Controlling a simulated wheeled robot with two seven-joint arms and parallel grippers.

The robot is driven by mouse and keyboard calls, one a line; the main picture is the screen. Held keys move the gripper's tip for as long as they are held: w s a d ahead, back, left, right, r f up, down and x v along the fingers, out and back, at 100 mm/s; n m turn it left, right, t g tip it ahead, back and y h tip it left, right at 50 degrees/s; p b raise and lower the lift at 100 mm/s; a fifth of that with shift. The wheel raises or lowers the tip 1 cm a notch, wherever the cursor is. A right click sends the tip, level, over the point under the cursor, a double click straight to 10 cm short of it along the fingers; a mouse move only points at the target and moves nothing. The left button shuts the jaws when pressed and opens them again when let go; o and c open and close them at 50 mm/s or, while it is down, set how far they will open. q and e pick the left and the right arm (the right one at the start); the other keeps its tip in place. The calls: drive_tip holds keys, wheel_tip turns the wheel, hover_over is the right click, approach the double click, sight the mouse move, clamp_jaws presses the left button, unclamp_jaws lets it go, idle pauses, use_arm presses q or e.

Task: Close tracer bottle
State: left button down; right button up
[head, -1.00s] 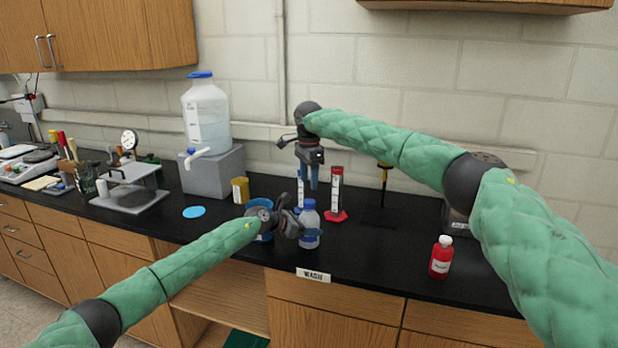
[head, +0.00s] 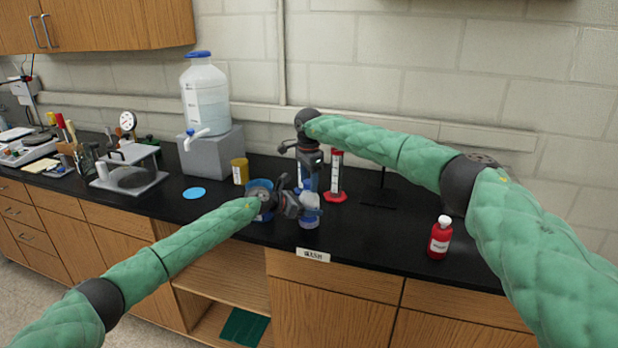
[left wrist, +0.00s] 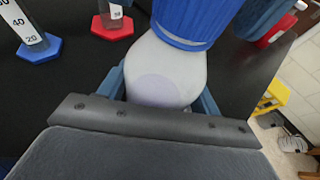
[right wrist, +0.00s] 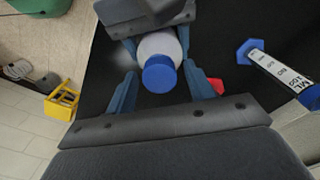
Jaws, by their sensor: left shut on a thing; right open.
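The bottle (head: 309,213), with a translucent body and ribbed blue cap, stands upright near the counter's front edge. My left gripper (head: 301,203) is shut around its body from the left; the body (left wrist: 165,75) fills the space between the fingers in the left wrist view. The blue cap (left wrist: 190,22) sits at the bottle's neck; how tightly cannot be told. My right gripper (head: 308,182) points down just above the bottle. In the right wrist view, its open fingers (right wrist: 160,75) stand either side of the cap (right wrist: 159,76), with gaps. No label shows on the bottle.
A blue-based graduated cylinder (right wrist: 280,72) and a red-based one (head: 336,180) stand close behind. A blue cup (head: 260,190) is left of the bottle. A red bottle (head: 440,240) stands right. A "WASH" label (head: 313,255) is on the front edge.

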drive_tip(key=shift+c, duration=0.4)
drive_tip(key=c, duration=0.9)
drive_tip(key=m, duration=0.4)
drive_tip(key=shift+m, duration=0.3)
drive_tip(key=m, duration=0.5)
drive_tip(key=shift+m, duration=0.3)
drive_tip(key=m, duration=0.5)
drive_tip(key=shift+m, duration=0.4)
drive_tip(key=m, duration=0.4)
drive_tip(key=shift+m, duration=0.4)
drive_tip(key=o, duration=1.1)
drive_tip(key=shift+c, duration=0.2)
drive_tip(key=shift+r, duration=0.1)
